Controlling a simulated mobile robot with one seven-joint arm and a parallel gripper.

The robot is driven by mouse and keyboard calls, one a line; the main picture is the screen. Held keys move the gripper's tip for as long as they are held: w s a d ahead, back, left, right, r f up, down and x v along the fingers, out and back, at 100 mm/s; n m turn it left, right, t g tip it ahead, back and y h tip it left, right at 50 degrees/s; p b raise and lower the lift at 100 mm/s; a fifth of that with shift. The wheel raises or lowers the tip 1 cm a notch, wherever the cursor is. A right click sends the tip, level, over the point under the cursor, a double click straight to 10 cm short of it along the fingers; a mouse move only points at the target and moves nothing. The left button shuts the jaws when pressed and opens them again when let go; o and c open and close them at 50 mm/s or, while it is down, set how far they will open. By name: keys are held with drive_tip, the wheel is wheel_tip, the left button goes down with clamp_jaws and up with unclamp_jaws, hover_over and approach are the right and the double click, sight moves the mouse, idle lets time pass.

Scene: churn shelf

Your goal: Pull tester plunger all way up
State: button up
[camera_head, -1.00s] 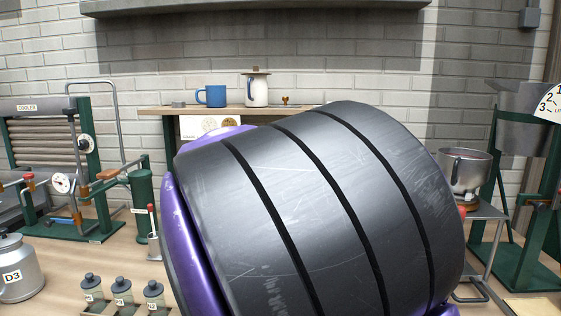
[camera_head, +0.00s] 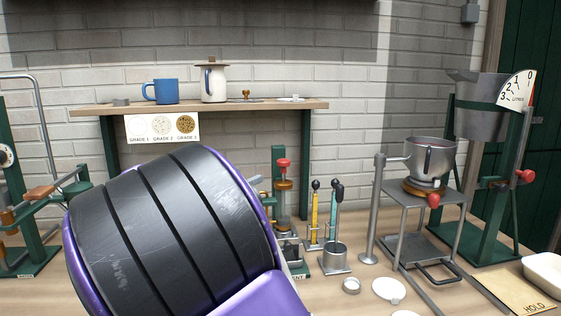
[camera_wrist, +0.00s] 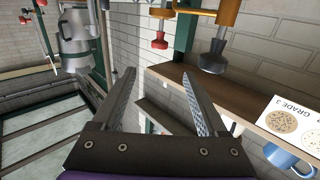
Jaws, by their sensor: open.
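A green post (camera_head: 278,155) stands on the bench below the shelf's right end. A red knob (camera_head: 284,163) with a brass collar under it sits at its front, and looks like the tester's plunger; a partly covered label at its foot ends in "MENT". My arm hides the lower left of this device. The wrist view is roughly upside down. In it my gripper (camera_wrist: 158,73) is open and empty. Beyond the fingertips, apart from them, are the red knob (camera_wrist: 158,42) and a grey knob on a brass body (camera_wrist: 213,58). How far up the plunger stands, I cannot tell.
A wall shelf (camera_head: 220,106) holds a blue mug (camera_head: 166,91) and a white pot (camera_head: 214,84). Right of the tester are upright tools (camera_head: 316,215), a small metal cup (camera_head: 335,258) and a stand with a metal pan (camera_head: 430,158). Small dishes (camera_head: 389,289) lie in front.

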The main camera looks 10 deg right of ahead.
sight(280, 162)
drive_tip(key=p+x, duration=0.1)
drive_tip(key=x, duration=1.5)
drive_tip(key=shift+w+d, duration=0.25)
drive_tip(key=shift+d, duration=0.1)
clamp_jaws()
idle(0.6)
